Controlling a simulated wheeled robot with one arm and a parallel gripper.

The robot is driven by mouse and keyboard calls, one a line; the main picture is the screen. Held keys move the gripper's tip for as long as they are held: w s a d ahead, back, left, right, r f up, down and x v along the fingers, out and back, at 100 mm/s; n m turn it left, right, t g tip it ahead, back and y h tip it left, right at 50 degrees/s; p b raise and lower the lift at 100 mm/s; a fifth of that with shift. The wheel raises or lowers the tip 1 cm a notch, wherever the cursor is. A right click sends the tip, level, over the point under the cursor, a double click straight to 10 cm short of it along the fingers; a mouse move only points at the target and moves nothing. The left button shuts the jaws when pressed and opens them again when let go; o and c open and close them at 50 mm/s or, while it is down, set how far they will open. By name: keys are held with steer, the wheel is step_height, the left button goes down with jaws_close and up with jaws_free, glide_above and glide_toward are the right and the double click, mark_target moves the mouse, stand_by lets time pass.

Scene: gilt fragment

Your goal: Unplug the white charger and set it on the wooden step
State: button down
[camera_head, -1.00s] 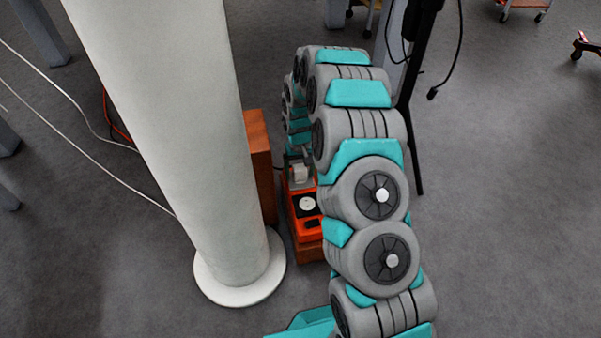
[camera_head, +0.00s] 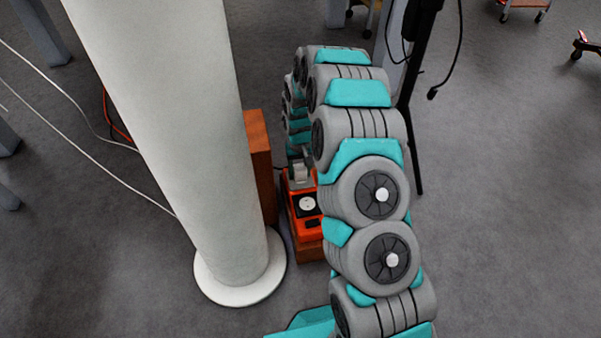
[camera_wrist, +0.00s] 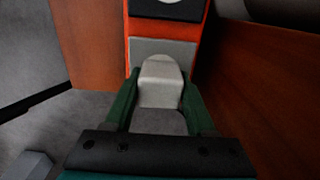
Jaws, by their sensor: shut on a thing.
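The white charger (camera_wrist: 160,84) sits between the two dark green fingers of my gripper (camera_wrist: 158,98) in the wrist view, and the fingers are shut on it. It lies against an orange power box (camera_wrist: 202,45), just in front of a grey panel. I cannot tell whether its prongs are still in a socket. In the head view the charger (camera_head: 300,173) is small, at the far part of the orange box (camera_head: 293,222), with my gripper (camera_head: 300,160) around it. A wooden block (camera_head: 311,252) shows under the box; a taller wooden piece (camera_head: 262,165) stands left of it.
A thick white column (camera_head: 170,120) with a round foot (camera_head: 240,290) stands close on the left. A white round socket (camera_head: 307,203) shows on the near part of the box. A black stand (camera_head: 413,100) rises behind my arm.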

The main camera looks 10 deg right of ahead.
mark_target(300, 167)
steer(key=shift+r, duration=0.1)
stand_by(0.4)
steer(key=shift+r+p, duration=0.65)
steer(key=shift+r, duration=2.25)
